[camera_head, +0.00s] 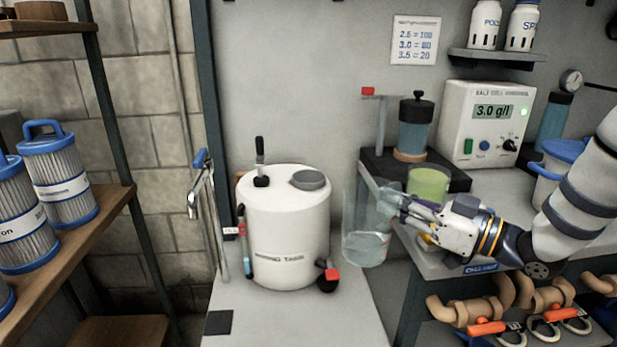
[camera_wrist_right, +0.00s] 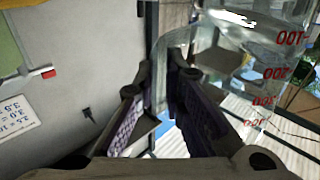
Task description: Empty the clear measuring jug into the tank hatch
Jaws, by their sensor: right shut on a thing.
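The clear measuring jug (camera_head: 366,240) is upright, just right of the white tank, with some clear liquid low inside. My right gripper (camera_head: 398,205) is shut on the jug at its right side. In the right wrist view the jug (camera_wrist_right: 235,65) shows red markings, and the gripper's fingers (camera_wrist_right: 160,90) close around its handle. The white mixing tank (camera_head: 288,235) stands on a light surface. Its hatch (camera_head: 310,180) is a round grey area on top; I cannot tell whether a lid covers it. My left gripper is not in view.
A black-handled lever (camera_head: 260,165) stands on the tank top, left of the hatch. A green-filled beaker (camera_head: 429,183) stands behind my right gripper. A meter box (camera_head: 486,122) is on the right bench. Filter cartridges (camera_head: 62,185) fill a shelf at left.

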